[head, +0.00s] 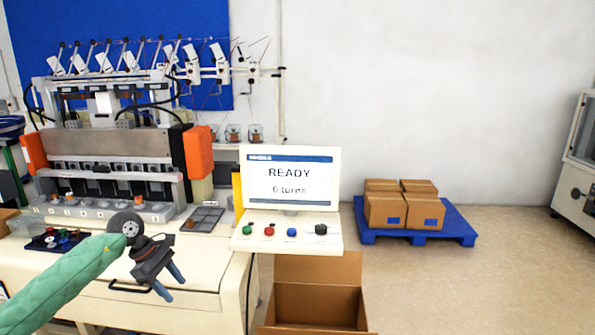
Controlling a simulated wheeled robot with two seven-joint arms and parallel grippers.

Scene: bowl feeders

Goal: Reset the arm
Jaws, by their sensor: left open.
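My left arm, in a green sleeve, comes in from the lower left in the head view. Its dark gripper (170,284) is open and empty, with two blue-grey fingers pointing down and to the right. It hangs in front of the cream machine cabinet (205,280), apart from other things as far as I can tell. My right gripper is not in view. A monitor (289,178) right of the machine reads "READY" and "0 turns".
A control panel (287,233) with coloured buttons juts out under the monitor. An open cardboard box (318,296) stands on the floor below. A grey tray (204,218) lies on the machine top. A blue pallet (450,229) holds several boxes.

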